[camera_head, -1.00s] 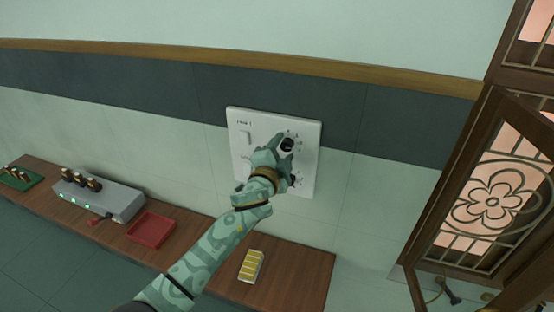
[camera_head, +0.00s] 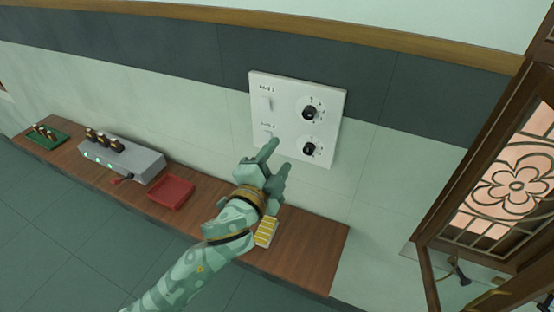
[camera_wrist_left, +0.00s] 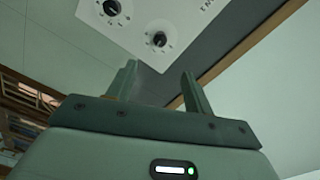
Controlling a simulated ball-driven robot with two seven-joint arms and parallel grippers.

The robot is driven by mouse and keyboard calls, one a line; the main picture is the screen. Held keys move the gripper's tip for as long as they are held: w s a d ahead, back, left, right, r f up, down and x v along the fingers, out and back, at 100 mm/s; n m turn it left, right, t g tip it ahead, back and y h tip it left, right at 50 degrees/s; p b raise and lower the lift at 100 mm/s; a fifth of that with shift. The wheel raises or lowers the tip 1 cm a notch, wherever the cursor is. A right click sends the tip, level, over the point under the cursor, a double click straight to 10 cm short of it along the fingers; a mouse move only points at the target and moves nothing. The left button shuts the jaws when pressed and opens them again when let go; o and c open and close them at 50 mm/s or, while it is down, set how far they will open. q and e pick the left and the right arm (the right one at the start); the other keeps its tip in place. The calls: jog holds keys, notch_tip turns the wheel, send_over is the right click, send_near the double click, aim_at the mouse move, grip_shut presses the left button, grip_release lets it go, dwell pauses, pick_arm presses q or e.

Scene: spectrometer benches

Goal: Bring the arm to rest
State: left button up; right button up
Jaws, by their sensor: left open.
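My left gripper (camera_head: 275,160) is open and empty in the head view, below and in front of the white wall panel (camera_head: 328,95). Its fingers point up toward the panel's lower edge and appear apart from it. The panel has two black knobs, an upper one (camera_head: 310,113) and a lower one (camera_head: 309,149), and two switches on its left side. In the left wrist view the open fingers (camera_wrist_left: 160,82) have nothing between them, and the panel (camera_wrist_left: 135,20) with its knobs shows beyond them. My right gripper is not in view.
A wooden bench (camera_head: 312,262) runs along the wall. On it are a green tray (camera_head: 50,138), a grey box with lights (camera_head: 125,160), a red tray (camera_head: 171,192) and a yellow-striped block (camera_head: 265,232) partly behind my arm. A wooden lattice door (camera_head: 500,185) stands at the right.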

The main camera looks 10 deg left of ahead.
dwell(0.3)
pick_arm(q)
jog(key=w+a+f+n+g+y+b, duration=0.1)
jog(key=a+f+n+g+b, duration=0.15)
jog(key=f, duration=1.05)
jog(key=a+f+n+g+y+b, duration=0.1)
jog(key=a+f+n+g, duration=0.15)
jog(key=f, duration=0.95)
jog(key=s+a+f+n+g+y+b, duration=0.1)
jog(key=s+a+f+b, duration=0.25)
jog(key=f, duration=0.65)
jog(key=s+a+f+n+g+b, duration=0.2)
jog(key=s+a+f, duration=0.15)
jog(key=f, duration=0.75)
jog(key=s+a+f+n+g+y+b, duration=0.1)
jog(key=s+a+f+n+g+b, duration=0.2)
jog(key=s+f, duration=0.75)
jog(key=s+a+f+g+y+b, duration=0.1)
jog(key=s+a+f+b, duration=0.25)
jog(key=s+f, duration=0.65)
jog(key=s+f+n+g+b, duration=0.1)
jog(key=s+f+b, duration=0.3)
jog(key=s, duration=0.6)
jog(key=s+a+f+n+g+b, duration=0.1)
jog(key=s+f+g+b, duration=0.2)
jog(key=s+f, duration=0.6)
jog(key=shift+s+a+f+y+b, duration=0.15)
jog(key=shift+s+f+y+b, duration=0.25)
jog(key=shift+b, duration=0.5)
jog(key=shift+r, duration=0.15)
